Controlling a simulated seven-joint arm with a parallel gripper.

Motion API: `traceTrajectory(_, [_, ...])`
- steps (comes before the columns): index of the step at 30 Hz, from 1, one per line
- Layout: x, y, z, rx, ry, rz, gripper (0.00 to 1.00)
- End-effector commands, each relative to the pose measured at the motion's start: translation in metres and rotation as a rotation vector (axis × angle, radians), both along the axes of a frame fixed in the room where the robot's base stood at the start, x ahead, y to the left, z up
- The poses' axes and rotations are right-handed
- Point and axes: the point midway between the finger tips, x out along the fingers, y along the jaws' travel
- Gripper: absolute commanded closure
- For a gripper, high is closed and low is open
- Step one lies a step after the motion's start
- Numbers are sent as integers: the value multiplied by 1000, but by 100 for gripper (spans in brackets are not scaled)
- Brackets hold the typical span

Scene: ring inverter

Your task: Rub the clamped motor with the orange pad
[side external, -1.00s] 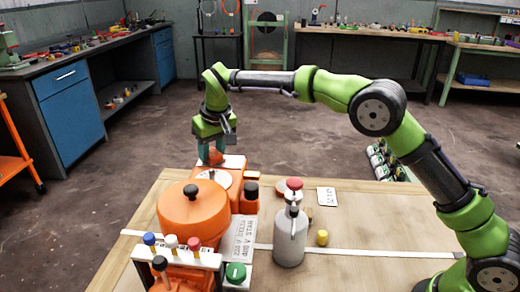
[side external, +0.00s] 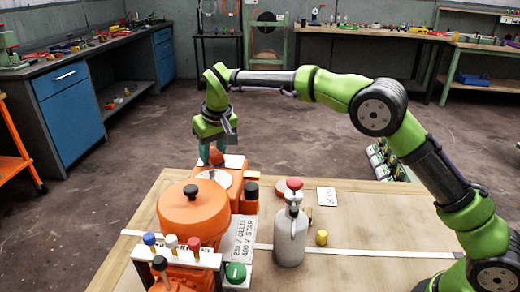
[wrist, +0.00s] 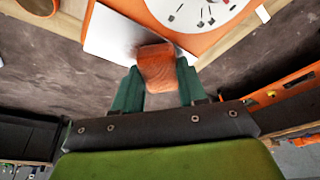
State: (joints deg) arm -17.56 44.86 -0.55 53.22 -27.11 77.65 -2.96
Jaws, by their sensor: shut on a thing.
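My gripper (side external: 212,150) has its teal fingers shut on an orange-brown block, which I take as the orange pad (wrist: 157,66); the pad also shows between the fingertips in the side view (side external: 216,158). The gripper points down over the far end of an orange machine with a round lid (side external: 194,214). I cannot tell which part of it is the clamped motor. In the wrist view the pad lies over a white plate (wrist: 108,33), beside a white dial (wrist: 203,10). Whether the pad touches the plate is unclear.
A grey bottle with a red top (side external: 290,232) stands right of the machine, near a yellow piece (side external: 322,238). A rack with coloured knobs (side external: 172,252) stands in front. The wooden table (side external: 390,215) is mostly clear on the right.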

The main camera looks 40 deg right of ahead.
Motion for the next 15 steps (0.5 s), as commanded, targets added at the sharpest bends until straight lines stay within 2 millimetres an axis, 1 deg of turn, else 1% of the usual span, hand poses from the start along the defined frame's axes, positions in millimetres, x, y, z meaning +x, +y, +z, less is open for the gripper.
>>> traceTrajectory(7, [-6, -6, 1, 1, -1, 0, 92])
traceTrajectory(15, [-23, -23, -1, 1, -2, -1, 92])
